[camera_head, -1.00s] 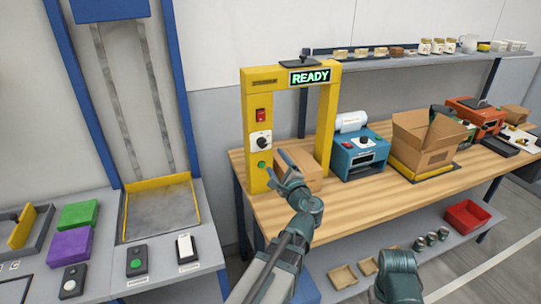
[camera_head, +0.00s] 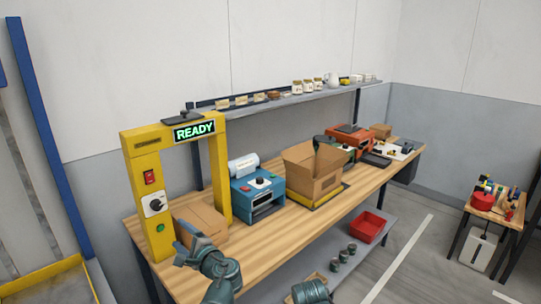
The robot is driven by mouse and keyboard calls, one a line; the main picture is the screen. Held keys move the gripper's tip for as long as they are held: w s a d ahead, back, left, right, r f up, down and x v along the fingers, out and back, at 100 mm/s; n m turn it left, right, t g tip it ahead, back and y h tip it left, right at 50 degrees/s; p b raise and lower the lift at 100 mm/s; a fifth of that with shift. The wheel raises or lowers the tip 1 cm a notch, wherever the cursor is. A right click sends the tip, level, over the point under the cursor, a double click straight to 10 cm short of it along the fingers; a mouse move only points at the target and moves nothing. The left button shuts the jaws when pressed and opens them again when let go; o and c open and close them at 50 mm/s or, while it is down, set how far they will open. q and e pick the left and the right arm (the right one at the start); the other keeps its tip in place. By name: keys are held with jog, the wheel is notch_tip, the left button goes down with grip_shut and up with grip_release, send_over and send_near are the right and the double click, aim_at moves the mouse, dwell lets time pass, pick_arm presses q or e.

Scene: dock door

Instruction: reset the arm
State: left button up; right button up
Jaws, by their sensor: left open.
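My left gripper (camera_head: 190,248) is low in the head view, at the front left of the wooden workbench (camera_head: 285,222). Its dark green jaws are open and I see nothing between them. They overlap the front of a closed cardboard box (camera_head: 203,217) in the picture; I cannot tell whether they touch it. Part of my right arm shows at the bottom edge, but its gripper is out of view. A yellow frame (camera_head: 150,190) with a lit READY sign (camera_head: 194,130) stands over the closed box. Its post carries a red switch, a black knob and a green button (camera_head: 159,228).
On the bench are a blue machine (camera_head: 258,197), an open cardboard box (camera_head: 312,176) and a red machine (camera_head: 350,140). A red bin (camera_head: 367,227) and several cans sit on the lower shelf. A small side table (camera_head: 497,207) stands at right; floor lies clear between.

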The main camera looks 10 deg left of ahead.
pick_arm(q)
jog(key=s+d+f+n+g+h, duration=0.3)
jog(key=d+f, duration=0.2)
jog(key=f, duration=0.2)
jog(key=s+d+f+n+g+h, duration=0.3)
jog(key=s+d+f+n, duration=0.15)
jog(key=f, duration=0.25)
jog(key=s+d+f+g+h, duration=0.2)
jog(key=s+d, duration=0.3)
jog(key=d, duration=0.3)
jog(key=s+d+f+n+g+h, duration=0.1)
jog(key=s+d+f+g+h, duration=0.2)
jog(key=d, duration=0.5)
jog(key=shift+s+d+f+h, duration=0.2)
jog(key=shift+s+f+h, duration=0.4)
jog(key=shift+s, duration=0.6)
jog(key=shift+n, duration=0.25)
jog(key=shift+c, duration=0.3)
